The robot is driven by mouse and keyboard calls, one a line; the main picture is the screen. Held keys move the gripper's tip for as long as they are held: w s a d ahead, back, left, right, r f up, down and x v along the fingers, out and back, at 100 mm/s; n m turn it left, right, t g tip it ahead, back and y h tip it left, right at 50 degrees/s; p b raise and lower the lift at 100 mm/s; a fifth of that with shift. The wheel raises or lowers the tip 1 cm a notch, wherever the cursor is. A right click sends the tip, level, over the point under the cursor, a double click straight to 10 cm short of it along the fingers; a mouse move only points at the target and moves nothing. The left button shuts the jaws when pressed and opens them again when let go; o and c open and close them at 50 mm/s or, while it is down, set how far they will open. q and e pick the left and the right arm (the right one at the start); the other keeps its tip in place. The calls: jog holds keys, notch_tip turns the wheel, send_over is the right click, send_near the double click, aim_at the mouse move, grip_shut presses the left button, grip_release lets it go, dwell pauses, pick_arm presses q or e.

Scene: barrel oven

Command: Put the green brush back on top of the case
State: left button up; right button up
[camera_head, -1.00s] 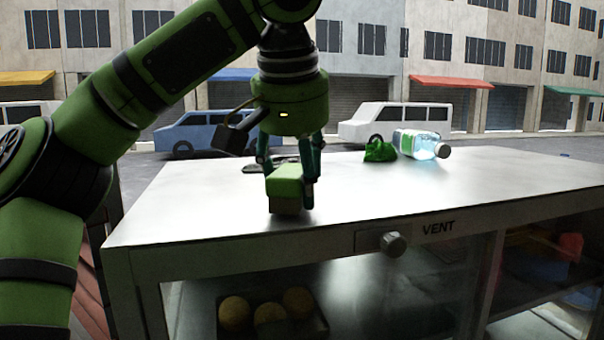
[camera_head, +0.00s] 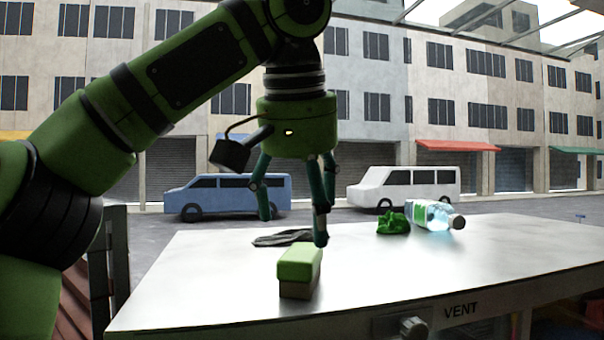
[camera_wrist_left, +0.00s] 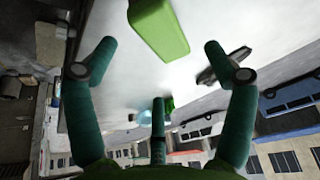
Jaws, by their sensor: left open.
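The green brush (camera_head: 299,264), a green block over a brown lower part, stands upright on the white top of the case (camera_head: 215,290), near its front edge in the head view. My left gripper (camera_head: 293,226) is open and empty above and just behind the brush, its fingers apart from it. In the left wrist view the brush (camera_wrist_left: 160,28) shows at the top, beyond the open fingers (camera_wrist_left: 158,62). My right gripper is not in view.
A dark flat cloth-like thing (camera_head: 283,238) lies behind the brush. A crumpled green thing (camera_head: 393,223) and a clear bottle on its side (camera_head: 432,215) lie at the back right. The front right of the top is clear. A knob (camera_head: 413,327) sits on the front.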

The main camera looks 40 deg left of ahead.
pick_arm(q)
jog(key=v, duration=0.4)
jog(key=shift+s+d, duration=0.15)
jog(key=shift+d, duration=0.1)
jog(key=shift+r, duration=0.55)
jog(key=shift+s, duration=0.15)
